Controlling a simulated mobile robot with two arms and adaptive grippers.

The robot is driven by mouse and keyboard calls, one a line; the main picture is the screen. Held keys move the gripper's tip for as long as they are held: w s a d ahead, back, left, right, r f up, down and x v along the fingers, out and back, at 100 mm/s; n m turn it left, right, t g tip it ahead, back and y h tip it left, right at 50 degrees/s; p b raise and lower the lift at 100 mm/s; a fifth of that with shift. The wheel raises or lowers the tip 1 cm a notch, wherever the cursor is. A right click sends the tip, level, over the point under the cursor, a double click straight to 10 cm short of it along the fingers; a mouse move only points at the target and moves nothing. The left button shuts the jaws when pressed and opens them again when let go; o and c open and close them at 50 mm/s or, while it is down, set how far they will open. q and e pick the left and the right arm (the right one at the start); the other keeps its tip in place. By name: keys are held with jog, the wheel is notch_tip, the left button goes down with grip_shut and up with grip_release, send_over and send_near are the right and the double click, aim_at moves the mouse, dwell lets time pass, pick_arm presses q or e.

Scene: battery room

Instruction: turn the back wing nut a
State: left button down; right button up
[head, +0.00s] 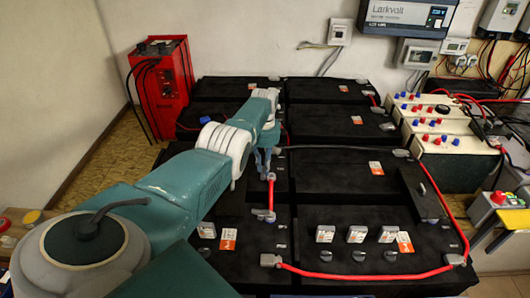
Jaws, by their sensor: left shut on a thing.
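My left arm reaches in from the left over the black batteries, and its left gripper (263,170) points down at the back end of a short red link (271,194). Its fingers are shut on the back wing nut a, which they and the distance mostly hide; I cannot tell how far it is turned. The front end of the red link meets a grey terminal (264,214) on the nearer battery. My right gripper is not in view.
A row of black batteries (345,215) fills the middle, with low vent caps and a long red cable (365,276) along the front. A red charger (160,88) stands at the back left. White-topped units (440,125) stand at the right. The wall is behind.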

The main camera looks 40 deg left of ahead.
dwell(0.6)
pick_arm(q)
jog(key=c, duration=1.7)
grip_release()
jog(key=shift+o, duration=0.2)
jog(key=shift+r, duration=0.15)
notch_tip(320, 180, up, 12)
